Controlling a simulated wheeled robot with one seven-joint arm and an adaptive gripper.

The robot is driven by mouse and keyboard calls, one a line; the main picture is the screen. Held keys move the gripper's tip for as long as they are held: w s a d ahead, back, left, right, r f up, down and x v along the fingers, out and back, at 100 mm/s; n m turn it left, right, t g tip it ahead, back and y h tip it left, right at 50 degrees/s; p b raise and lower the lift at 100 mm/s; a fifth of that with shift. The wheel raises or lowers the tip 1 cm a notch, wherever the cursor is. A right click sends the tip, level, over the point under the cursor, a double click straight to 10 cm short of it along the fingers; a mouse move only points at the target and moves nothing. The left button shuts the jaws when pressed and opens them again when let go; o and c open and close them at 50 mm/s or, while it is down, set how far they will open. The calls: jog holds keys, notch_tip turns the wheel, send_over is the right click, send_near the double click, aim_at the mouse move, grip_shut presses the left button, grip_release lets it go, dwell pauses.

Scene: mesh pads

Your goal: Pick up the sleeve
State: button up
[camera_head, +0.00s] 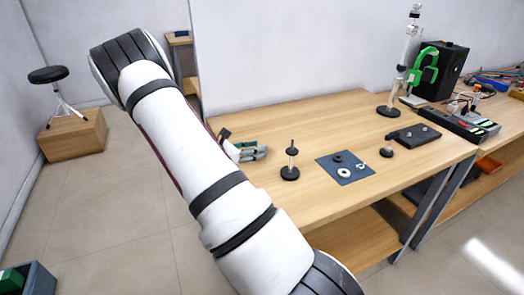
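A dark blue mat (328,167) lies on the wooden table. A black ring (338,158), a white ring (344,173) and a small pale metallic piece (362,166) lie on it. The pale piece may be the sleeve, but it is too small to be sure. A black-based stand with an upright post (290,160) is left of the mat. My arm crosses the view from lower right to upper left. I cannot make out my gripper; its state does not show.
A green and grey object (250,152) is partly hidden behind my arm. A black block (414,136), a tall glass column (400,70), a green frame (421,68) and a black box (446,70) stand at the right. The table's front middle is clear.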

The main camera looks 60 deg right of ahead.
jog(key=shift+s+d+f, duration=0.1)
jog(key=shift+s+d, duration=0.05)
jog(key=shift+d, duration=0.3)
grip_shut()
grip_release()
jog(key=shift+a, duration=0.15)
